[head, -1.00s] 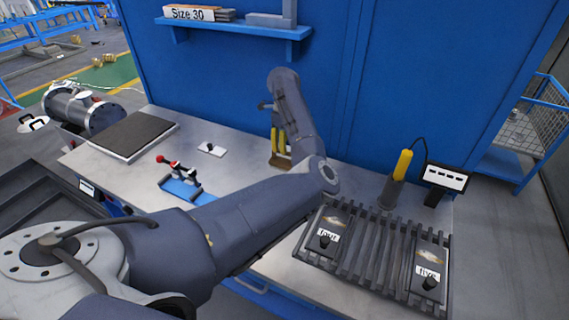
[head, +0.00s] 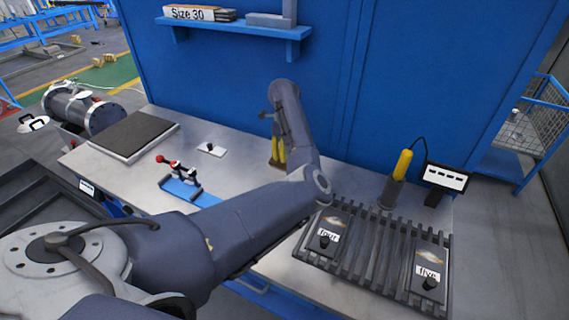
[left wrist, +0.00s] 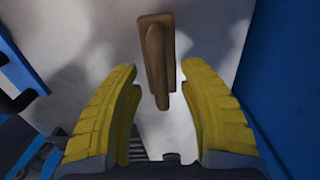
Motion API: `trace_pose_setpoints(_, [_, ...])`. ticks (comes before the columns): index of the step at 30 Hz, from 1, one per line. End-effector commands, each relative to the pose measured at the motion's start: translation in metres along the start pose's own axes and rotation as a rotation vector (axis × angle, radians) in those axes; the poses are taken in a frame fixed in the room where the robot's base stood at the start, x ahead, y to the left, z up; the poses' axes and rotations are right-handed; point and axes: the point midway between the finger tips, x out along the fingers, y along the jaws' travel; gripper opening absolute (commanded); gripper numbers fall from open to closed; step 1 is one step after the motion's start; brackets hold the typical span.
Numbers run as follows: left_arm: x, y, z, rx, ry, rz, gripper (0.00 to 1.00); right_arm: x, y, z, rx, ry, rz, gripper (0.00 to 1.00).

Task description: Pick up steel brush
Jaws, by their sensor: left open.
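The steel brush (left wrist: 155,45) shows in the left wrist view as a brown wooden piece with a long narrow part pointing down the picture. Its bristles cannot be made out. In the head view it is a small brown shape (head: 277,165) on the bench near the blue back panel, partly covered by my gripper. My left gripper (head: 278,152) is open with its yellow fingers pointing down at the brush. In the left wrist view the two fingers (left wrist: 160,75) stand either side of the brush's narrow end, with a gap on both sides. My right gripper is not in view.
The blue back panel (head: 230,80) rises close behind the brush. A red-handled clamp on a blue base (head: 180,187) and a small white plate (head: 211,149) lie to the left. A slatted rack (head: 375,255) and a yellow-handled tool (head: 402,165) are to the right.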

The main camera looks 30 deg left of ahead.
Motion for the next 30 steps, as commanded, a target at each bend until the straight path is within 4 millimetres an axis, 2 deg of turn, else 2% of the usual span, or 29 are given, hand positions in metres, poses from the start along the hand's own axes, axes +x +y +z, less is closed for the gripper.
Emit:
trace_pose_setpoints(16, [0.0037, 0.0001, -0.0003, 0.000, 0.001, 0.000, 0.42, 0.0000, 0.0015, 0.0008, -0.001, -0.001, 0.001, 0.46])
trace_pose_setpoints(17, [0.0037, 0.0001, -0.0003, 0.000, 0.001, 0.000, 0.44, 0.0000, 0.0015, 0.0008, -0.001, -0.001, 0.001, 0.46])
trace_pose_setpoints(28, [0.0035, 0.0001, -0.0002, 0.000, 0.000, 0.000, 0.01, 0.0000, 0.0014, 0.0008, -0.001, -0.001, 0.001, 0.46])
trace_pose_setpoints(30, [0.0035, 0.0000, -0.0002, 0.000, 0.000, 0.000, 0.00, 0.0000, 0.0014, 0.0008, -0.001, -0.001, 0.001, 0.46])
